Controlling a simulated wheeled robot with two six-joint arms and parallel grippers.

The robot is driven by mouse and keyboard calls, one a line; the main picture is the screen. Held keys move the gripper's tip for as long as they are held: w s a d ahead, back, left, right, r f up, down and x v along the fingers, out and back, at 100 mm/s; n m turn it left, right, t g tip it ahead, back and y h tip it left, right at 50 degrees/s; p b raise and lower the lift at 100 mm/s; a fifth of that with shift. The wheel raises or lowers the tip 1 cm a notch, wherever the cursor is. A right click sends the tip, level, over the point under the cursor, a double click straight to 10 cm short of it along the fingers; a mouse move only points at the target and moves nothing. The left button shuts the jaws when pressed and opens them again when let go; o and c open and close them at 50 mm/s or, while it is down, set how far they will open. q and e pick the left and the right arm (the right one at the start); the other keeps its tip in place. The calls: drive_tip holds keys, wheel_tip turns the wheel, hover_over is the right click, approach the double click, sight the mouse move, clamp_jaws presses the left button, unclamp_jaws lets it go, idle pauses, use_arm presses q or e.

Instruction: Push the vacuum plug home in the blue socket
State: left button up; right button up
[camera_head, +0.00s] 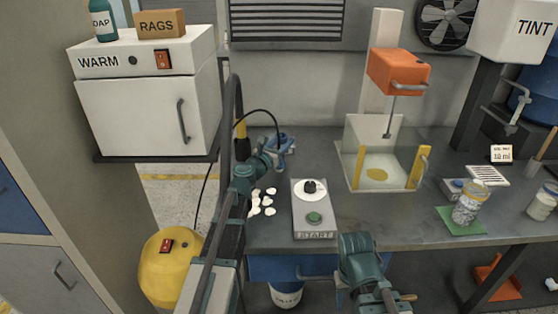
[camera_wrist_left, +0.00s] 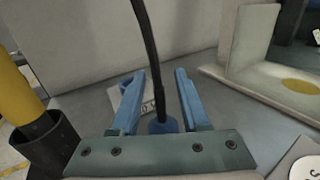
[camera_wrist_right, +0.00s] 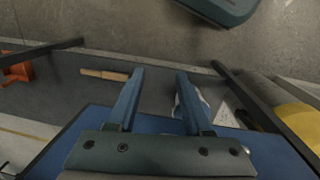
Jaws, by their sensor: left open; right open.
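My left gripper (camera_head: 284,152) is over the bench's back left part, its two blue fingers spread. In the left wrist view a black cable (camera_wrist_left: 150,50) runs down between the open fingers (camera_wrist_left: 158,98) without their gripping it. The cable ends in a dark plug end (camera_wrist_left: 159,116) at a small round blue part (camera_wrist_left: 163,127), apparently the socket. How deep the plug sits cannot be told; the gripper's palm hides the lower part. The yellow vacuum (camera_head: 171,268) stands on the floor at the left. My right gripper (camera_wrist_right: 155,72) is open and empty, low at the bench's front.
A grey START box (camera_head: 313,225) with a green button is right of the left arm, beside several white pieces (camera_head: 262,203). A yellow-and-black tube (camera_wrist_left: 18,95) stands left of the left gripper. An orange-headed press (camera_head: 398,72) stands behind.

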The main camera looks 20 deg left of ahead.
use_arm(q)
drive_tip(key=shift+w+d, duration=0.1)
drive_tip(key=shift+w, duration=0.25)
drive_tip(key=shift+s, duration=0.1)
clamp_jaws()
idle(1.1)
